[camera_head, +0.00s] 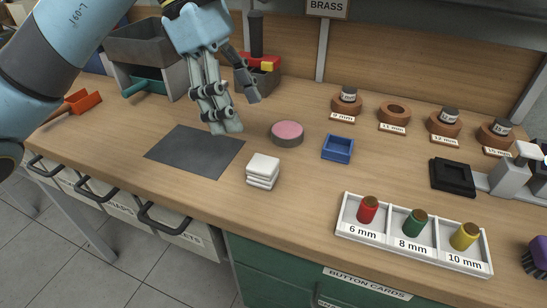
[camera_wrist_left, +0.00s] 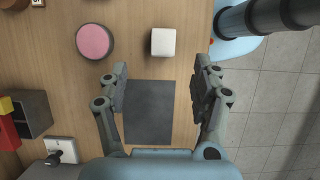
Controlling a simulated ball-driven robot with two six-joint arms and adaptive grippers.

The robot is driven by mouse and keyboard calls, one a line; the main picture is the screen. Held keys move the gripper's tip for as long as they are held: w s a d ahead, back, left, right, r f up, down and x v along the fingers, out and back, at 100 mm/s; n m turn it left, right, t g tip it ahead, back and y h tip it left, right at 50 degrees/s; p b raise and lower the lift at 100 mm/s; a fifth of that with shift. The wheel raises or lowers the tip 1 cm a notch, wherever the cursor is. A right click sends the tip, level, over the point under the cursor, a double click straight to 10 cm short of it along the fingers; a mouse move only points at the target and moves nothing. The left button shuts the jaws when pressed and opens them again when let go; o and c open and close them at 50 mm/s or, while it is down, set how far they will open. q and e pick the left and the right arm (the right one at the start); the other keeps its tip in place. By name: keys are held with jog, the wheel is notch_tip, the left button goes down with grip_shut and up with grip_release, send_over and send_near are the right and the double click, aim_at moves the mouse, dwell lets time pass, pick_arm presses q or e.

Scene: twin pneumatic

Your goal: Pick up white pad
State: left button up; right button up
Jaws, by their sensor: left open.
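The white pads (camera_head: 262,171) form a small neat stack on the wooden bench, right of the dark grey mat (camera_head: 195,152). In the left wrist view the stack shows from above as one white square (camera_wrist_left: 163,42), ahead of the fingertips. My left gripper (camera_head: 238,112) is open and empty, in the air over the bench; in the head view it appears beyond the stack. In the left wrist view its fingers (camera_wrist_left: 161,68) are spread wide, with the grey mat between them. My right gripper is not in view.
A pink-topped round pad (camera_head: 287,132) and a blue tray (camera_head: 338,148) stand near the stack. A white rack (camera_head: 386,240) with red, green and yellow pieces lies to the right. The bench front edge is close to the stack.

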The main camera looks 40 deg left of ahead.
aim_at(262, 162)
pick_arm(q)
jog(key=x, duration=0.4)
jog(key=shift+d, duration=0.25)
jog(key=shift+d+f, duration=0.1)
jog(key=shift+f, duration=0.35)
jog(key=shift+d+f, duration=0.2)
jog(key=shift+f, duration=0.5)
jog(key=x, duration=0.3)
jog(key=shift+s+f, duration=0.1)
jog(key=shift+f, duration=0.2)
jog(key=shift+d+f, duration=0.1)
jog(key=shift+f, duration=0.1)
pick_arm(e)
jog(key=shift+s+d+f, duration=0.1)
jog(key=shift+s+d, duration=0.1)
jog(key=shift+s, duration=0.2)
pick_arm(q)
jog(key=shift+c, duration=0.7)
jog(key=c, duration=1.1)
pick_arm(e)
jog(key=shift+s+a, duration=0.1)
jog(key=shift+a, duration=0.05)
